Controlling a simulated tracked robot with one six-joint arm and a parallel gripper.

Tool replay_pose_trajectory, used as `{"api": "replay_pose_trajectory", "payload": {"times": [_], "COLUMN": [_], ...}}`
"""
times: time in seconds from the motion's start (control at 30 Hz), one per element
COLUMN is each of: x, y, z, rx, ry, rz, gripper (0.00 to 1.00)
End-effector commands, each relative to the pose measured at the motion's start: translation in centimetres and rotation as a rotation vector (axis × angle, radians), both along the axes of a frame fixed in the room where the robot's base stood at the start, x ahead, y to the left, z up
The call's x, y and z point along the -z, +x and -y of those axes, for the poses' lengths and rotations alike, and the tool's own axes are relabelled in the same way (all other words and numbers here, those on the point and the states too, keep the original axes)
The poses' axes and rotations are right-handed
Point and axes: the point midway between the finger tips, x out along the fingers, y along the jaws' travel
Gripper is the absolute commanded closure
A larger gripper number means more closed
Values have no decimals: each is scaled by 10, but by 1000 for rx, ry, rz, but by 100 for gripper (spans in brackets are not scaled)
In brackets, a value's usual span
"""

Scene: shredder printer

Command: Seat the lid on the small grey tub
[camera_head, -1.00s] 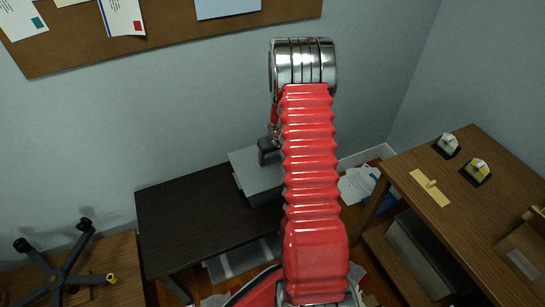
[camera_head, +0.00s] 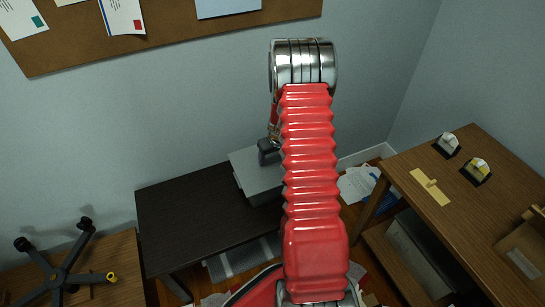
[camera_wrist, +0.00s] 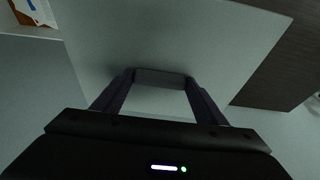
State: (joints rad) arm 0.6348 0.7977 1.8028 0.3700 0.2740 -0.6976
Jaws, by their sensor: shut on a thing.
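A grey box-like body with a flat light-grey top (camera_head: 246,163) stands on the dark table in the head view, partly hidden by my red arm. It may be the tub with its lid; I cannot tell the two apart there. My gripper (camera_head: 269,152) is at this top, beside the arm. In the wrist view a broad flat grey plate (camera_wrist: 180,35), apparently the lid, fills the upper middle. My gripper (camera_wrist: 160,85) is shut on a small grey block-like grip on it. Whether the lid is seated cannot be seen.
The dark table (camera_head: 180,210) is bare left of the grey body. A wooden desk (camera_head: 445,200) on the right carries small items, with a grey bin (camera_head: 418,262) below. A wheeled chair base (camera_head: 65,270) is at lower left. A blue-and-white bag (camera_head: 357,185) lies behind.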

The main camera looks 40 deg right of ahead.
Motion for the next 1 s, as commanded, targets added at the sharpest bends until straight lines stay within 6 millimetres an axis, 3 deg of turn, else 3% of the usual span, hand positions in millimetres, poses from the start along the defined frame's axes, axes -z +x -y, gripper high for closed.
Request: {"api": "replay_pose_trajectory", "payload": {"times": [0.43,0.47,0.5,0.77,1.0], "x": [8,8,8,8,8], "y": [0,0,0,0,0], "z": [0,0,0,0,0], "rx": [2,2,1,1,1], "ry": [1,1,0,0,1], "rz": [-1,0,0,0,-1], "gripper": [60,33,30,12,12]}}
